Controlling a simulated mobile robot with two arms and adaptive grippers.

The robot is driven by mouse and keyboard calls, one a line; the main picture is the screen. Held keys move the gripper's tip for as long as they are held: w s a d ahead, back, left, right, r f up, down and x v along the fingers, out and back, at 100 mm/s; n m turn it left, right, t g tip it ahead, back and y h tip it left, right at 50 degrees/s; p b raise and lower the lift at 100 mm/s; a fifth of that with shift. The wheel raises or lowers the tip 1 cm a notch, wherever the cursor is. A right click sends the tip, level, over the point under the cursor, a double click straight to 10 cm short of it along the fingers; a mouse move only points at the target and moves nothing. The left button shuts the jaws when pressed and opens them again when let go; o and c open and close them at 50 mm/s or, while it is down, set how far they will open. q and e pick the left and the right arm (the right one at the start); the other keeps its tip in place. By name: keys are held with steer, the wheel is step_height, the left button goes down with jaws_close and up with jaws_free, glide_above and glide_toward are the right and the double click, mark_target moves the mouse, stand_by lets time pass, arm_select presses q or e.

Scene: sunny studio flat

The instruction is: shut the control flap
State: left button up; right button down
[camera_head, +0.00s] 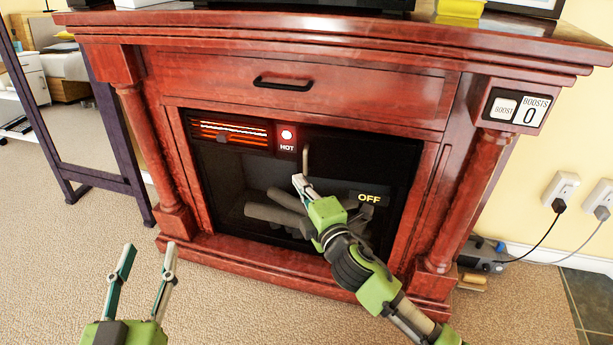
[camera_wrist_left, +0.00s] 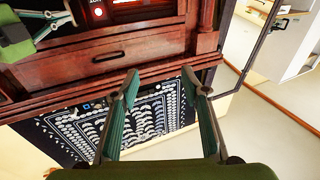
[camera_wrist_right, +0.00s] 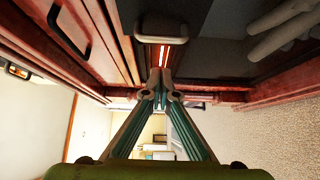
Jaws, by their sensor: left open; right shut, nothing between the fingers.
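The control flap (camera_head: 375,155) looks like a dark panel at the upper right of the black fireplace front, with a bar handle (camera_head: 306,160) at its left edge. How far it stands open is hard to tell. My right gripper (camera_head: 297,181) is shut and empty, its tips just below the handle. In the right wrist view the handle (camera_wrist_right: 162,29) lies just beyond the shut fingertips (camera_wrist_right: 160,78); contact cannot be told. My left gripper (camera_head: 148,247) is open and empty, low at the left, away from the fireplace; its spread fingers also show in the left wrist view (camera_wrist_left: 160,76).
A lit orange heater grille (camera_head: 228,131) and a red HOT lamp (camera_head: 287,134) sit left of the handle. An OFF sign (camera_head: 370,198) glows below the flap. The wooden fireplace has a drawer (camera_head: 300,88) above. Carpet lies open in front.

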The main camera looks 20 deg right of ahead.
mark_target(306, 165)
steer(key=shift+w+d+f+b, duration=0.1)
steer(key=shift+w+d+b, duration=0.1)
steer(key=shift+w+d, duration=0.55)
steer(key=shift+w+d+b, duration=0.2)
steer(key=shift+w+d, duration=0.3)
steer(key=shift+w, duration=0.4)
arm_select(q)
steer(key=r+t, duration=0.2)
steer(key=r, duration=0.1)
steer(key=s+r+t, duration=0.1)
steer(key=r, duration=0.1)
steer(key=shift+d+r+h, duration=0.15)
steer(key=shift+d+h, duration=0.05)
steer(key=shift+h, duration=0.1)
arm_select(e)
steer(key=shift+w, duration=0.1)
steer(key=shift+w+d+h, duration=0.1)
steer(key=shift+w+h, duration=0.2)
steer(key=shift+w+d+m+h, duration=0.15)
steer(key=shift+w+m+h, duration=0.25)
steer(key=shift+w, duration=0.15)
steer(key=shift+w+d+m+h, duration=0.15)
steer(key=shift+w+m+h, duration=0.2)
steer(key=shift+w, duration=0.2)
steer(key=shift+d, duration=0.1)
arm_select(q)
steer(key=r, duration=0.1)
steer(key=s+r+t, duration=0.1)
steer(key=shift+r+h, duration=0.3)
steer(key=shift+h, duration=0.1)
